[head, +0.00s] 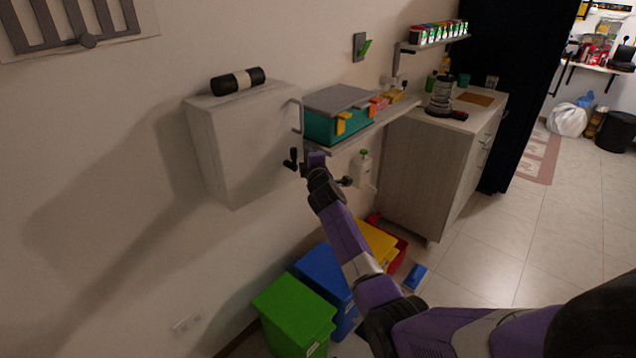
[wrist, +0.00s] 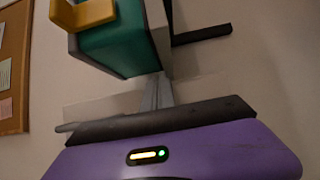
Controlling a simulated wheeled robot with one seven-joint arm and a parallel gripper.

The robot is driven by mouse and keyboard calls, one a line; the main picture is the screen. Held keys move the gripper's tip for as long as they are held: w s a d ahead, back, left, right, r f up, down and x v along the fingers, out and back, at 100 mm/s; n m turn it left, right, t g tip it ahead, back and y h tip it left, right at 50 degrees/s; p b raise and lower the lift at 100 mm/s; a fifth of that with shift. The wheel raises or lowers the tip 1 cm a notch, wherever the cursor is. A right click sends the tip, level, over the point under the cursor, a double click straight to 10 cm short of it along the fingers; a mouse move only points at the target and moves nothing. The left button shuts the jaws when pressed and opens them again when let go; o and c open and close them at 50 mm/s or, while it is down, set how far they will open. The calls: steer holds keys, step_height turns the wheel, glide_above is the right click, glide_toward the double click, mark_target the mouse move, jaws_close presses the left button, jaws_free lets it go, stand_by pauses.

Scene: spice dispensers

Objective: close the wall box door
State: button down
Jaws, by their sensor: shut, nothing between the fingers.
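The wall box (head: 255,145) is a pale box mounted on the wall at the left of the head view. Its door is the broad front face, with a handle (head: 297,116) near the right edge. The door looks flush with the box, but I cannot tell whether a small gap remains. My gripper (head: 291,158) is shut and empty at the lower right edge of the box; contact is unclear. The wrist view is filled by my purple gripper housing below and a teal container above; the box door is not recognisable there.
A black and white roll (head: 238,81) lies on the box. A teal container (head: 319,127) with a grey lid stands on the shelf just right of it; it also shows in the wrist view (wrist: 120,42). Green (head: 293,315) and blue (head: 325,285) bins stand below.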

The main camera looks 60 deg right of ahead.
steer(key=shift+w+d+b, duration=0.35)
steer(key=shift+w+d, duration=0.05)
steer(key=shift+w, duration=0.3)
steer(key=shift+w+d+b, duration=0.35)
steer(key=shift+w, duration=0.35)
steer(key=shift+a, duration=0.1)
